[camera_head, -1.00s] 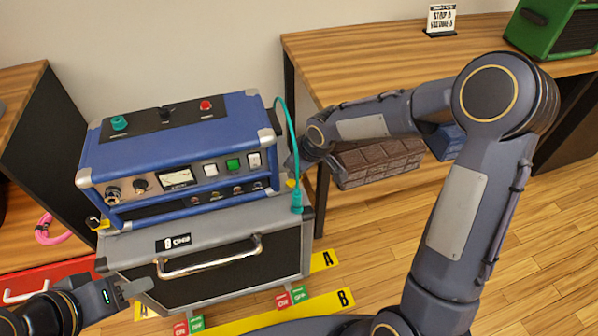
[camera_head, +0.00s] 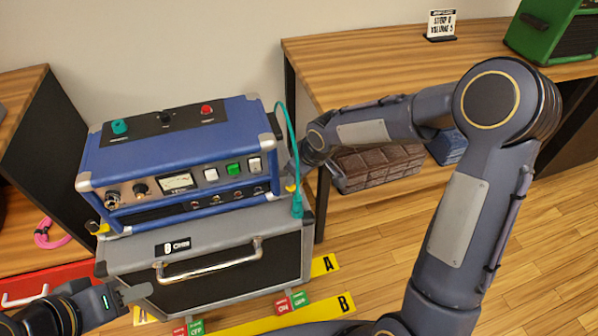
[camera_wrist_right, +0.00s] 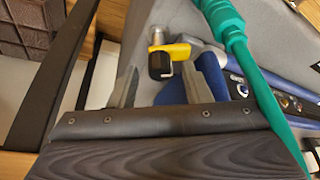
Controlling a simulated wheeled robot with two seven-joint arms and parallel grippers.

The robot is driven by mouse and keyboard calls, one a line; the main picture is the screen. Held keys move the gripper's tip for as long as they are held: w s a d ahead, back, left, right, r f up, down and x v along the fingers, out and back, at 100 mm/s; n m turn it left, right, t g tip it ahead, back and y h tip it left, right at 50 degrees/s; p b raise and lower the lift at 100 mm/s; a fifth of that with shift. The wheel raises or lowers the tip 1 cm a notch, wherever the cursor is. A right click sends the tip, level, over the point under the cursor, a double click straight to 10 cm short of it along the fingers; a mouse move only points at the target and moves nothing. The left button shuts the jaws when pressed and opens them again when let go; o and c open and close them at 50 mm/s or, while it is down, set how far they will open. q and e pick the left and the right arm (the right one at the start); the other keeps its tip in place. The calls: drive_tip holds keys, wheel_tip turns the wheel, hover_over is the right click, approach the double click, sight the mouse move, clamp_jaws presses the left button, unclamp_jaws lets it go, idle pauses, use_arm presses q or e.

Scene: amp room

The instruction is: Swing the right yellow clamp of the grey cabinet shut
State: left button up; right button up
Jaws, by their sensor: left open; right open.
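The grey cabinet (camera_head: 125,257) stands on the floor with the blue amp unit (camera_head: 150,155) on top. Its right yellow clamp (camera_head: 290,187) shows as a small yellow spot beside the amp's right side, partly covered. In the right wrist view the clamp (camera_wrist_right: 178,51) has a yellow arm and a black tip. My right gripper (camera_wrist_right: 160,72) is open, with the clamp's black tip between or just beyond its fingertips; I cannot tell whether they touch. My left gripper (camera_head: 137,293) is open and empty in front of the cabinet's lower left. The left yellow clamp (camera_head: 98,228) is at the amp's left.
A teal cable (camera_head: 291,140) hangs at the amp's right and crosses close to my right gripper in the wrist view. A wooden table (camera_head: 370,60) stands to the right, with a brown box (camera_head: 375,168) below. A red drawer box (camera_head: 45,283) is at left.

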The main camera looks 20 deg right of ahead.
use_arm(q)
wheel_tip(320, 180, up, 2)
drive_tip(key=shift+r+p, duration=0.1)
drive_tip(key=shift+p, duration=0.9)
use_arm(e)
drive_tip(key=v, duration=0.7)
drive_tip(key=shift+r, duration=0.25)
drive_tip(key=shift+s+d, duration=0.1)
drive_tip(key=shift+d, duration=0.05)
